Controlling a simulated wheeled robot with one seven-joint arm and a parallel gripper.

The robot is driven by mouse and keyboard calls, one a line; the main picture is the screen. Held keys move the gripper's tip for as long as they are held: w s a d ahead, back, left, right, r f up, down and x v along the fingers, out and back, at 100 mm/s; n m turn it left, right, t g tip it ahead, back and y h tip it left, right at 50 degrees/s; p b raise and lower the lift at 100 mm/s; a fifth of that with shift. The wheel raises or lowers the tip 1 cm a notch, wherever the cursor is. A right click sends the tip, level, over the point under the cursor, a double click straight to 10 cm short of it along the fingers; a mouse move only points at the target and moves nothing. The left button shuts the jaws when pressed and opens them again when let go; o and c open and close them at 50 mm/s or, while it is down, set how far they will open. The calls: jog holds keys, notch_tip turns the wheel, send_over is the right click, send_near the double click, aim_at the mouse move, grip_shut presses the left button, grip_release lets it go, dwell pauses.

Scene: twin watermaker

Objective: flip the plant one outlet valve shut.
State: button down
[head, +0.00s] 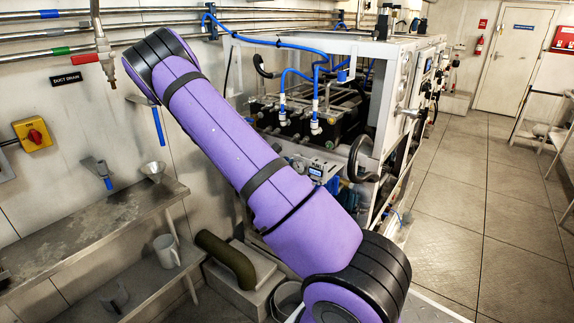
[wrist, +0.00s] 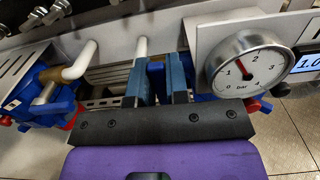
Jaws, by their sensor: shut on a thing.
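In the wrist view my gripper (wrist: 156,85) reaches in with two blue-grey fingers closed around a narrow part of a valve (wrist: 155,66), where a brass-coloured piece shows between them. The fingers and the dark gripper body hide most of this valve, so I cannot tell its handle's angle or read any label. White pipe (wrist: 140,48) rises just behind the fingers. A second blue valve (wrist: 38,98) with a brass fitting and white pipe sits to the left, apart from the fingers. In the head view my purple arm hides the gripper and the valve.
A round pressure gauge (wrist: 247,66) stands close right of the fingers, beside a small display (wrist: 312,62). In the head view the machine frame (head: 330,42) with blue hoses stands behind my arm. A shelf (head: 90,235) is at left; the floor at right (head: 460,190) is clear.

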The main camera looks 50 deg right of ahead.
jog(key=c, duration=1.1)
grip_release()
